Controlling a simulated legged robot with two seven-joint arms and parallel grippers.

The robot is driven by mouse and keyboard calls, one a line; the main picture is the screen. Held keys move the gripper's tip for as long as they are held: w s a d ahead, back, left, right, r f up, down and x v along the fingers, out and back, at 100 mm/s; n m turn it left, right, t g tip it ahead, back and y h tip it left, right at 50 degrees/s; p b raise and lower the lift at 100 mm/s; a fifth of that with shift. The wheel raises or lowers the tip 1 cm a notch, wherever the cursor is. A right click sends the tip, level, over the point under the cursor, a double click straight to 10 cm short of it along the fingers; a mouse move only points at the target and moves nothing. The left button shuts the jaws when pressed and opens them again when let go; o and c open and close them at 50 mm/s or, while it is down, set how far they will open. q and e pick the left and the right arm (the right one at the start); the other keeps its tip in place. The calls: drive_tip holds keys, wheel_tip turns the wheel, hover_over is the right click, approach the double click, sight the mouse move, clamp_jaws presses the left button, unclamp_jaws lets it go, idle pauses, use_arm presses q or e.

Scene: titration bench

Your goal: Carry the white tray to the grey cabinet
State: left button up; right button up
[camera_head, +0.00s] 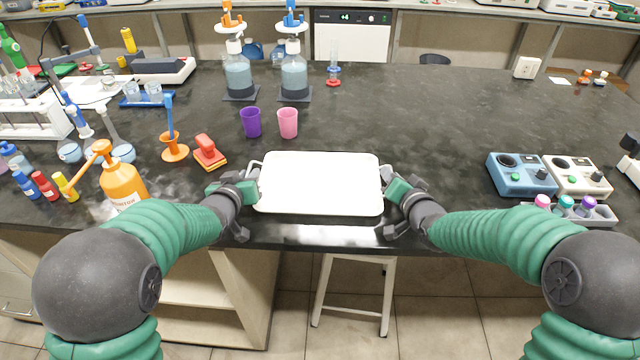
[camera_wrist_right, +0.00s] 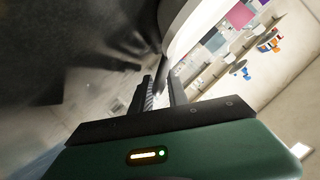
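The white tray (camera_head: 318,183) is level and empty at the front edge of the bench, a handle on each short side. I cannot tell whether it touches the bench top. My left gripper (camera_head: 252,184) is at its left handle; its fingertips are too small and partly hidden to tell whether they are closed. My right gripper (camera_head: 388,180) is at the right handle. In the right wrist view, the right gripper's fingers (camera_wrist_right: 160,92) are close together at the edge of the white tray (camera_wrist_right: 182,30), seemingly closed on its handle. I cannot make out a grey cabinet for certain.
An orange-red block (camera_head: 208,152), an orange funnel stand (camera_head: 174,148), a purple cup (camera_head: 251,122) and a pink cup (camera_head: 288,122) stand behind the tray and to its left. A blue device (camera_head: 522,175) is at the right. A white stool (camera_head: 355,290) stands below the bench edge. The bench behind the tray, toward the right, is clear.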

use_arm(q)
drive_tip(key=shift+a, duration=0.1)
drive_tip(key=shift+c, duration=0.3)
use_arm(e)
drive_tip(key=shift+c, duration=0.3)
use_arm(q)
clamp_jaws()
use_arm(e)
clamp_jaws()
use_arm(q)
drive_tip(key=shift+a, duration=0.1)
use_arm(e)
drive_tip(key=shift+d, duration=0.15)
